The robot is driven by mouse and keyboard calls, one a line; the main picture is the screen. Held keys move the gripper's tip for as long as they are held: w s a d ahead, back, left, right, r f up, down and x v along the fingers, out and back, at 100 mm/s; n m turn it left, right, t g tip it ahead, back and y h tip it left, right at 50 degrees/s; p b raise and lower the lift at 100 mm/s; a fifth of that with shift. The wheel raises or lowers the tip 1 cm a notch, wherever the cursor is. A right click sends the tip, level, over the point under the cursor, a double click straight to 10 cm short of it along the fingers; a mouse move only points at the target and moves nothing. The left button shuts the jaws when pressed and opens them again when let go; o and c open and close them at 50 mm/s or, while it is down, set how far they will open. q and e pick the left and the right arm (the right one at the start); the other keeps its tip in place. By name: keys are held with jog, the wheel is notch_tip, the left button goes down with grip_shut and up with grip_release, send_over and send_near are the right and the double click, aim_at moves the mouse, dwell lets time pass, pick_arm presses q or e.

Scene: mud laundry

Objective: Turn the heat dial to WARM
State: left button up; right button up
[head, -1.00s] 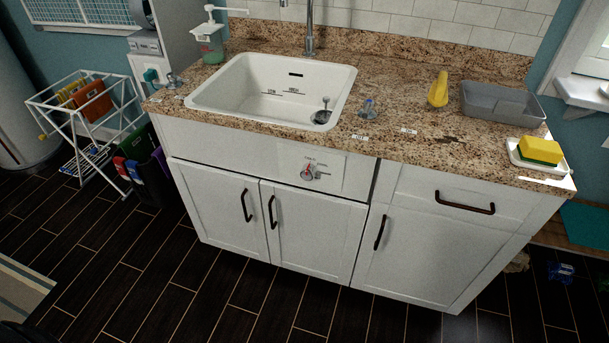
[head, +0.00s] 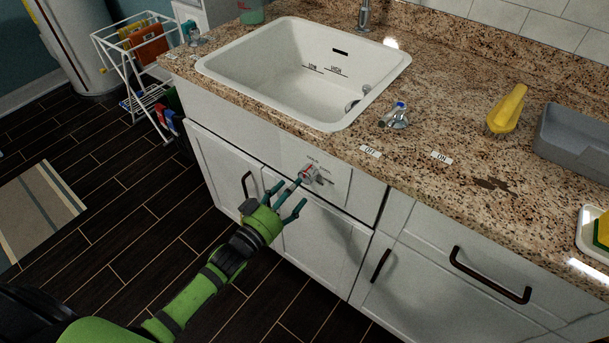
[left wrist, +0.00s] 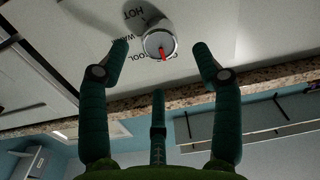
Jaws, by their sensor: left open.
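The heat dial (head: 311,174) is a small round metal knob on the white front panel below the sink. In the wrist view the dial lies between the two outer fingertips, with nothing clasped. Contact cannot be told. My right gripper is not in view.
The white sink (head: 213,70) and granite counter (head: 450,120) overhang the panel. A faucet handle (head: 397,116), a yellow brush (head: 507,108) and a grey tub (head: 572,150) stand on top. Cabinet handles (head: 247,186) stick out below. The floor (head: 120,210) in front is mostly clear.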

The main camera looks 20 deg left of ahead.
aim_at(304, 178)
pick_arm(q)
jog(key=x, duration=0.4)
jog(key=shift+w+d, duration=0.15)
jog(key=shift+w, duration=0.4)
jog(key=shift+d, duration=0.1)
jog(key=c, duration=1.1)
jog(key=shift+c, duration=0.2)
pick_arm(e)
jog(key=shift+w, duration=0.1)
